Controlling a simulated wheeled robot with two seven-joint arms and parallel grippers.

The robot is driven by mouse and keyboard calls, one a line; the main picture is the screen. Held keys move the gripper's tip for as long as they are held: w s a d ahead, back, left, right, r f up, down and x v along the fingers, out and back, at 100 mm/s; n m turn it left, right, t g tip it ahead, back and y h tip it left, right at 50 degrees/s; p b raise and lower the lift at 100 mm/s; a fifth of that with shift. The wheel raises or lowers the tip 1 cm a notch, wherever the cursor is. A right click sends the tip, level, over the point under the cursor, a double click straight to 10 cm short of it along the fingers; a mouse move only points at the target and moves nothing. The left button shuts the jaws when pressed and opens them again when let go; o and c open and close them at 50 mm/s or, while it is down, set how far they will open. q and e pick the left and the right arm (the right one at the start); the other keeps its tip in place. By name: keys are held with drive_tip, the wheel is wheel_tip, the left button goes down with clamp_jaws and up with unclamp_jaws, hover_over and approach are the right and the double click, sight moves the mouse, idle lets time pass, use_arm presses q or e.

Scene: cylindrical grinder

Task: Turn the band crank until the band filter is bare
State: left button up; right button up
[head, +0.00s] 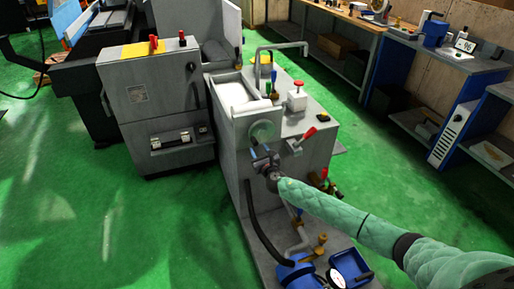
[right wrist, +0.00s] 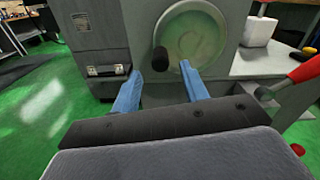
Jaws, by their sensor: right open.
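The band crank is a round pale green disc (head: 263,131) on the front face of the grey filter unit (head: 240,165). In the right wrist view the disc (right wrist: 193,38) is large, with a black knob (right wrist: 160,59) at its left edge. The band filter (head: 235,95) shows as a white surface in the trough on top of the unit. My right gripper (head: 262,154) is just below and in front of the disc. In the right wrist view its two blue fingers (right wrist: 162,90) are apart and empty, with the knob above and between them. My left gripper is not in view.
A red-handled lever (head: 305,135) is right of the crank, near my right gripper; it also shows in the right wrist view (right wrist: 305,70). A white box with a red knob (head: 297,96) stands on the unit. A grey cabinet (head: 155,100) stands left. Green floor is clear at front left.

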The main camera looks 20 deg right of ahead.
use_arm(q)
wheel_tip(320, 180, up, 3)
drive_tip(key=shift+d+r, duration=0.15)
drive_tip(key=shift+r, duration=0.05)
use_arm(e)
drive_tip(key=s, duration=0.3)
drive_tip(key=shift+s+d, duration=0.1)
drive_tip(key=shift+s, duration=0.05)
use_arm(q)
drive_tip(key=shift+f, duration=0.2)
